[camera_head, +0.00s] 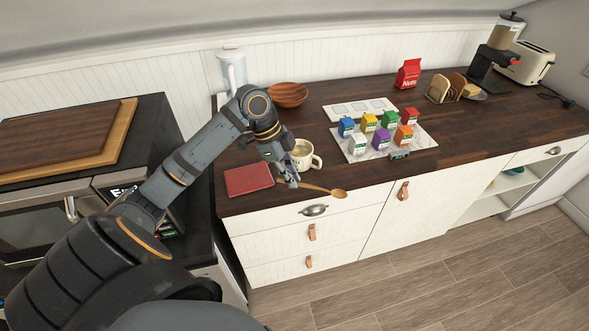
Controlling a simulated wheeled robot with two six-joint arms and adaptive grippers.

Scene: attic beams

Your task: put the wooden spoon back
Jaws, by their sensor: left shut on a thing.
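The wooden spoon (325,190) is at the counter's front edge, its bowl pointing right. My left gripper (289,181) is shut on the spoon's handle end, just left of the spoon's middle. A cream mug (304,157) stands right behind the gripper, partly covered by it. A red flat board or book (249,179) lies to the left of the gripper. I cannot tell whether the spoon touches the counter. My right gripper does not show.
The dark wood counter (450,132) holds a wooden bowl (288,95), a tray of several small coloured cartons (383,140), a white tray (350,108), a red nuts bag (407,75), bread slices, a coffee grinder and a toaster (525,62). A stove with cutting boards (75,133) stands left.

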